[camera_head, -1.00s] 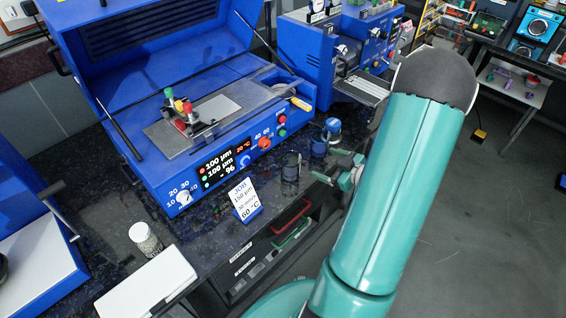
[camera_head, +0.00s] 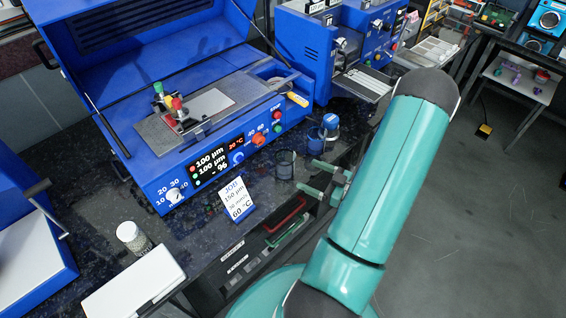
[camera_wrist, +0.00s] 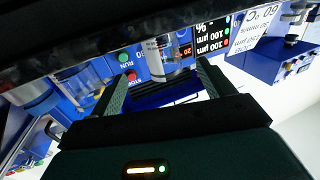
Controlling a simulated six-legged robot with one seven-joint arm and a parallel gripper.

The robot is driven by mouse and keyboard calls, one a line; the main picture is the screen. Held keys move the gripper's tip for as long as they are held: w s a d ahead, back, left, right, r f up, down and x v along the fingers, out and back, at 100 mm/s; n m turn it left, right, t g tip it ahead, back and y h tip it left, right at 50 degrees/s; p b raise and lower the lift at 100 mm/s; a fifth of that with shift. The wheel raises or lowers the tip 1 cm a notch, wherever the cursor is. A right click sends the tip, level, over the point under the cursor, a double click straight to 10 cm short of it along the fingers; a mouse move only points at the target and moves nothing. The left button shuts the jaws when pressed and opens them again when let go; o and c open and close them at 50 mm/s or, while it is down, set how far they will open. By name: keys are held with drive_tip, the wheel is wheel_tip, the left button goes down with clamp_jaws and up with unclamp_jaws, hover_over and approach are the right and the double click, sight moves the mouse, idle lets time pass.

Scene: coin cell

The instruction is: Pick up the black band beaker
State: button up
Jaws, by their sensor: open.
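The black band beaker (camera_head: 285,164) is a small clear, dark-looking beaker upright on the dark bench, in front of the blue coater's right end. A beaker with blue (camera_head: 316,141) stands just behind it to the right. My gripper (camera_head: 310,177) is open, its green fingers pointing left toward the black band beaker from its right side. In the wrist view, a clear beaker (camera_wrist: 172,48) shows beyond and between the open fingertips (camera_wrist: 164,74); it appears to be the same one, with its upper part cut off by a dark edge. Nothing is held.
A white job card (camera_head: 237,200) stands on the bench left of the beaker. The blue coater (camera_head: 150,180) is close behind. A blue-capped jar (camera_head: 331,125) stands beyond the beakers. A bead-filled jar (camera_head: 131,236) and white box (camera_head: 135,283) are at front left. The bench edge is near my gripper.

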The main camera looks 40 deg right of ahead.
sight(280, 163)
drive_tip(key=x, duration=1.1)
drive_tip(key=shift+w+a, duration=0.2)
drive_tip(key=c, duration=1.1)
